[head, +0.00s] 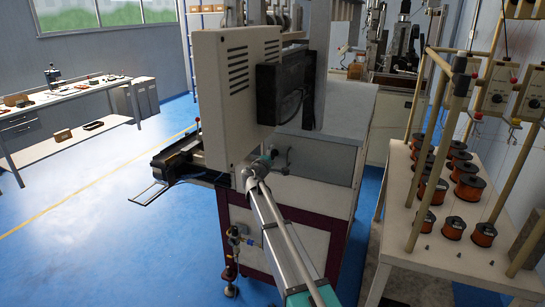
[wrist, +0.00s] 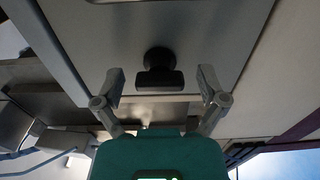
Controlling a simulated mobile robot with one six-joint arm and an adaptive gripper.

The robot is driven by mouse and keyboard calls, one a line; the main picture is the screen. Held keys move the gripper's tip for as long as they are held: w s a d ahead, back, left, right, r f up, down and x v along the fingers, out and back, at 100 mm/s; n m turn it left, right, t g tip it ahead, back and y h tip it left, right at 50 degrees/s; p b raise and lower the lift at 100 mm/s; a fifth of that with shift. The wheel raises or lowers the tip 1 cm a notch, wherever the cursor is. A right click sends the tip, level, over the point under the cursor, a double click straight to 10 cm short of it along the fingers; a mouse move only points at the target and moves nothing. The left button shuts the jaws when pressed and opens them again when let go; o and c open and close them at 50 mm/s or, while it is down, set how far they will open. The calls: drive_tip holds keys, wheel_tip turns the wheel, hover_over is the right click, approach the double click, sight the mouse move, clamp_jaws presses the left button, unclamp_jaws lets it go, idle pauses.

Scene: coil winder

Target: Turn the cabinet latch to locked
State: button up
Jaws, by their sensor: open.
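The cabinet latch (wrist: 160,72) is a black knob with a round base and a wide handle bar. In the wrist view the bar lies crosswise on a pale cabinet panel (wrist: 100,25). My gripper (wrist: 161,76) is open, with one finger to the left and one to the right of the latch. Gaps show between the bar and both fingers, and nothing is held. In the head view my gripper (head: 268,160) is at the cabinet (head: 323,160) of the coil winder, below the beige control box (head: 225,95). The latch cannot be made out there.
A rack table (head: 400,235) with several copper-coloured spools (head: 468,188) and upright posts stands close on the right. A black ledge (head: 185,160) juts from the machine on the left. A workbench (head: 60,115) stands far left. Blue floor (head: 90,240) is clear at left.

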drive_tip(key=v, duration=1.2)
idle(0.4)
drive_tip(key=s+d+f+m+g+p, duration=0.1)
drive_tip(key=s+d+f+m+g, duration=0.35)
drive_tip(key=s+d, duration=0.35)
drive_tip(key=s+d+f+m+g+p, duration=0.2)
drive_tip(key=s+d+f+m+g, duration=0.25)
drive_tip(key=s+d, duration=0.35)
drive_tip(key=s+d+f+m+g+y+p, duration=0.1)
drive_tip(key=s+f+m+g+y, duration=0.1)
drive_tip(key=s, duration=0.7)
drive_tip(key=s+d+f+m+g+y+p, duration=0.1)
drive_tip(key=s+g+y, duration=0.4)
drive_tip(key=s, duration=0.5)
drive_tip(key=shift+f+m+y, duration=0.3)
drive_tip(key=shift+f+m, duration=0.2)
